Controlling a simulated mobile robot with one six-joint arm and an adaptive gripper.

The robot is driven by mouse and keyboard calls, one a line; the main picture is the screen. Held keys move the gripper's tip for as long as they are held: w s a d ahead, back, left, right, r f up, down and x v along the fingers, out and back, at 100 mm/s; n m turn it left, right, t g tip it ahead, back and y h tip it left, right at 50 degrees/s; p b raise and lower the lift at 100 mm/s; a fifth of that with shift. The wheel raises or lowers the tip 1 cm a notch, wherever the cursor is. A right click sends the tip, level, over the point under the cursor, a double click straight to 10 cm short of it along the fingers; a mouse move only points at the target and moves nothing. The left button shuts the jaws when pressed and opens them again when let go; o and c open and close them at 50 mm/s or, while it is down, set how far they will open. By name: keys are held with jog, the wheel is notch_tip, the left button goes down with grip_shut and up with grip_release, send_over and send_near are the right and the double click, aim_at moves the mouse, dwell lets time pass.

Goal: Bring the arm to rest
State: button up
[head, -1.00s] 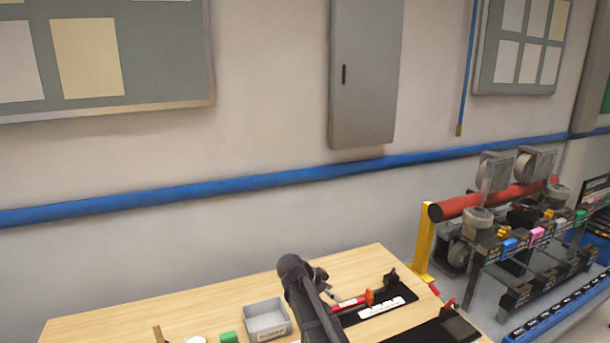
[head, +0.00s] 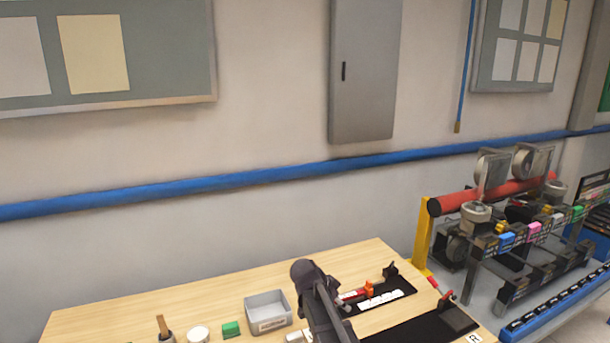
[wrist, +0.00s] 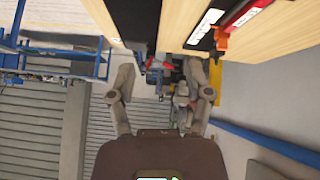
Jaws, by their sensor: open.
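My gripper (wrist: 163,85) is open and empty in the wrist view, its two fingers spread apart. The wooden table (wrist: 265,42) lies along the top of that view, beyond the fingertips. In the head view my dark arm stands over the front right part of the table (head: 110,325), and the gripper itself cannot be made out there. No object is held.
A grey bin (head: 268,311), a green block (head: 231,329) and a white round item (head: 198,335) sit on the table. Black fixtures (head: 420,333) are right of my arm. A rack (head: 515,235) with a red roller (head: 450,203) stands right of the table.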

jog(key=s+d+f+n+g+y+b, duration=0.1)
jog(key=s+d+f+n+y+b, duration=0.1)
jog(key=s, duration=0.4)
jog(key=s+d+f+n+y+b, duration=0.2)
jog(key=s+f+n+b, duration=0.1)
jog(key=s+f+n, duration=0.2)
jog(key=s+d+f+n+g+y+b, duration=0.1)
jog(key=s+d+f+n+y+b, duration=0.1)
jog(key=s+f, duration=0.3)
jog(key=shift+s+d+f+n+g+y+b, duration=0.15)
jog(key=shift+s+n+y+b, duration=0.1)
jog(key=shift+s+n, duration=0.35)
jog(key=shift+s+d+f+n+g+y+b, duration=0.15)
jog(key=shift+s+n+y+b, duration=0.15)
jog(key=shift+s, duration=0.5)
jog(key=shift+s+a+n, duration=0.15)
jog(key=shift+s+n, duration=0.25)
jog(key=shift+s, duration=0.05)
